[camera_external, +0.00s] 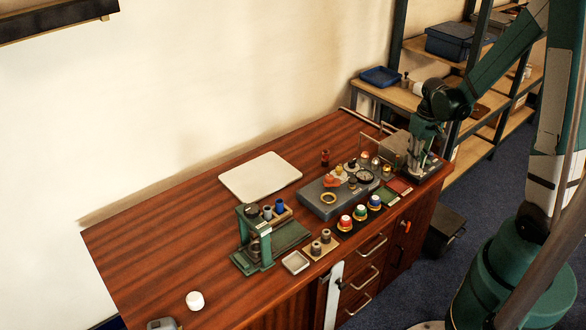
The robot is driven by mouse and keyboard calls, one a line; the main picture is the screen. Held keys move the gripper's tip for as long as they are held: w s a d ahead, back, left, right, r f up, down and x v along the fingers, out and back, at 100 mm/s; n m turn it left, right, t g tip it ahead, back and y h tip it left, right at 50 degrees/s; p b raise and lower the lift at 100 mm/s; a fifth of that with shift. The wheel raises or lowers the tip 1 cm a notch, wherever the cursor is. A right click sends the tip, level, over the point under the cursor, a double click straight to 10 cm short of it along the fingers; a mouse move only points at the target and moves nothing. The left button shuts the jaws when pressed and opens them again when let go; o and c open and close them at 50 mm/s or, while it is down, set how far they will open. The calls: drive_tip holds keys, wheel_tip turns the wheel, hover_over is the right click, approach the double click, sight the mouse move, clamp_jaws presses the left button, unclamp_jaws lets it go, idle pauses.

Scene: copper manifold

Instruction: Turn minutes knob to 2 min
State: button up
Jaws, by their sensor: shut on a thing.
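My gripper (417,166) points down at the right end of the wooden bench, beside a grey box (397,143). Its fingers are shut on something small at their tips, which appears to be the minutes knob. The fingers hide the knob, and its marks and setting cannot be read from this view.
Left of my gripper are red and green pads (399,185) and a grey panel (318,205) with small fittings. Several coloured knobs (360,212) line the front edge. The bench's far left is mostly clear.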

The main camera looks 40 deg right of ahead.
drive_tip(key=m, duration=0.4)
drive_tip(key=shift+m, duration=0.3)
drive_tip(key=shift+m+b, duration=0.3)
drive_tip(key=shift+m, duration=1.7)
drive_tip(key=o, duration=0.9)
drive_tip(key=shift+r, duration=0.15)
drive_tip(key=shift+r, duration=5.85)
drive_tip(key=shift+a+r, duration=0.1)
drive_tip(key=shift+a, duration=0.1)
